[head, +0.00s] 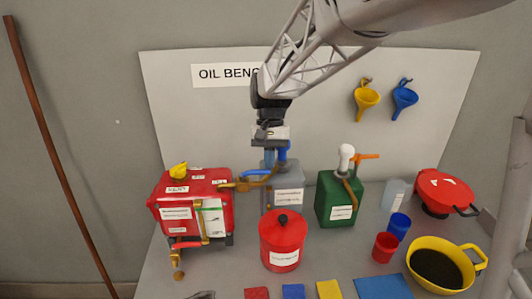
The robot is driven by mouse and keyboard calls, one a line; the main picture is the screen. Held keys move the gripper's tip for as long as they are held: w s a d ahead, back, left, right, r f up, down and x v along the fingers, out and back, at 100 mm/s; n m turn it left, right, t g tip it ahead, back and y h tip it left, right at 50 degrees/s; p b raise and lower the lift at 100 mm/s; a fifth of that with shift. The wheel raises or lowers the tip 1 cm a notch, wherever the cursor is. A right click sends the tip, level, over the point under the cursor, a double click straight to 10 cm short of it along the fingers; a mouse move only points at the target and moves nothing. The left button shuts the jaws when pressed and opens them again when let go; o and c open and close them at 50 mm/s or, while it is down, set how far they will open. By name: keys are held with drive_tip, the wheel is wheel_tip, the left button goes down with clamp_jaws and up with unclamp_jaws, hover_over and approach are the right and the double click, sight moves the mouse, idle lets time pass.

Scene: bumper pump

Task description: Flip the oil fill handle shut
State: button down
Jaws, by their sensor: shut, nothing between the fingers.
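A red box-shaped unit (194,205) with white labels stands at the left of the bench, with a yellow part (179,170) on its top. I cannot tell whether the fingers touch the handle.
A red lidded canister (281,245) stands in front of the gripper. A green pump container (337,200) is to its right. Farther right are a blue cup (399,226), a red cup (385,247) and a yellow pan (418,249) of dark liquid. Brass pipes (203,222) front the red unit.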

drive_tip(key=shift+s+m, duration=0.25)
drive_tip(key=shift+m, duration=0.15)
drive_tip(key=shift+s+d+m+y, duration=0.15)
drive_tip(key=shift+s+m+y, duration=0.15)
drive_tip(key=shift+s+m, duration=0.3)
drive_tip(key=s+a+m+t+y, duration=0.2)
drive_tip(key=s+a+m, duration=0.3)
drive_tip(key=m, duration=0.8)
drive_tip(key=shift+s+m+t, duration=0.3)
drive_tip(key=shift+s+t, duration=0.3)
drive_tip(key=shift+s, duration=0.5)
drive_tip(key=shift+a, duration=0.25)
drive_tip(key=shift+d, duration=0.15)
